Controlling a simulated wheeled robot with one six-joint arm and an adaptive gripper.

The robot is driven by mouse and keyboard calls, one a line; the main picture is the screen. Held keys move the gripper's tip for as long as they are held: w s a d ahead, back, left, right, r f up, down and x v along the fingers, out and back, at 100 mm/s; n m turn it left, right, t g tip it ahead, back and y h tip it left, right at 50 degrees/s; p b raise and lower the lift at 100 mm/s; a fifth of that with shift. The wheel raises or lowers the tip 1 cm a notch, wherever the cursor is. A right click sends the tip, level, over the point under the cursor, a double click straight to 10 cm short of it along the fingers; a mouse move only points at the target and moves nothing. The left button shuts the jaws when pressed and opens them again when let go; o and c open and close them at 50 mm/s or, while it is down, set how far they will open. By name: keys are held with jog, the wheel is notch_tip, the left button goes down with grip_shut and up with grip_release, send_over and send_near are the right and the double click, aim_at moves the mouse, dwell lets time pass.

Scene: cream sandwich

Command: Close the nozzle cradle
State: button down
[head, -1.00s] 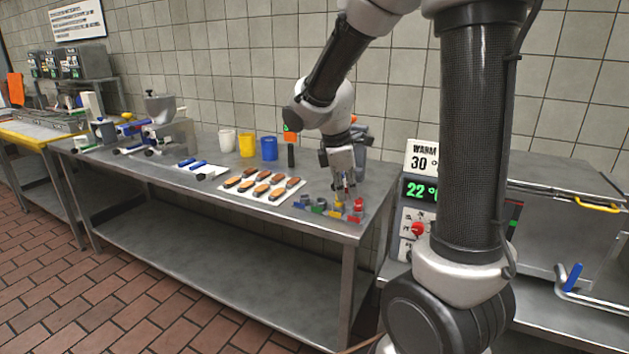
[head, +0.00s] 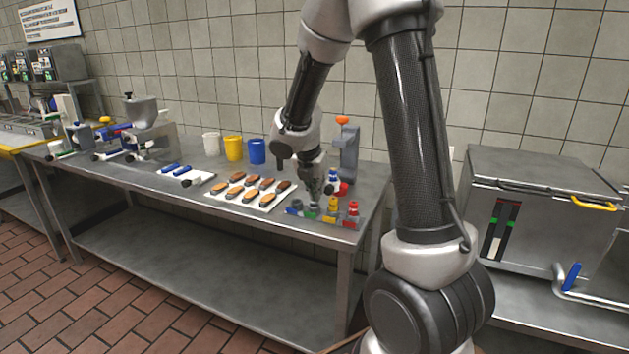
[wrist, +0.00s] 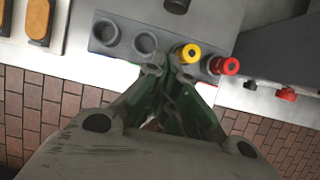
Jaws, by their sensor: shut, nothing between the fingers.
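My gripper (head: 314,195) is shut and empty, pointing down over the nozzle rack. In the wrist view its fingertips (wrist: 168,72) are close together at the rack's near edge. The grey rack (wrist: 110,38) has two empty round holes at left, then a yellow nozzle (wrist: 187,53) and a red nozzle (wrist: 224,66). The head view shows the yellow (head: 333,207) and red (head: 353,210) nozzles by coloured tags. A grey stand (head: 348,160) with an orange knob, a red knob (head: 342,188) and a blue-and-white part is right of my gripper. I cannot tell whether its cradle is open.
A metal machine (head: 150,125) is farther left. A steel box (head: 535,200) stands at right.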

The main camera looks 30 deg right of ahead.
aim_at(332, 180)
jog(key=x, duration=0.4)
jog(key=shift+s, duration=0.15)
jog(key=shift+w+d+r, duration=0.25)
jog(key=shift+w+d, duration=0.6)
jog(key=shift+d, duration=0.15)
jog(key=shift+w+d, duration=0.4)
jog(key=shift+d, duration=0.1)
jog(key=w+d, duration=0.1)
jog(key=d, duration=0.1)
jog(key=w+d, duration=0.3)
jog(key=d, duration=0.1)
jog(key=shift+w+r, duration=0.1)
jog(key=shift+w, duration=0.25)
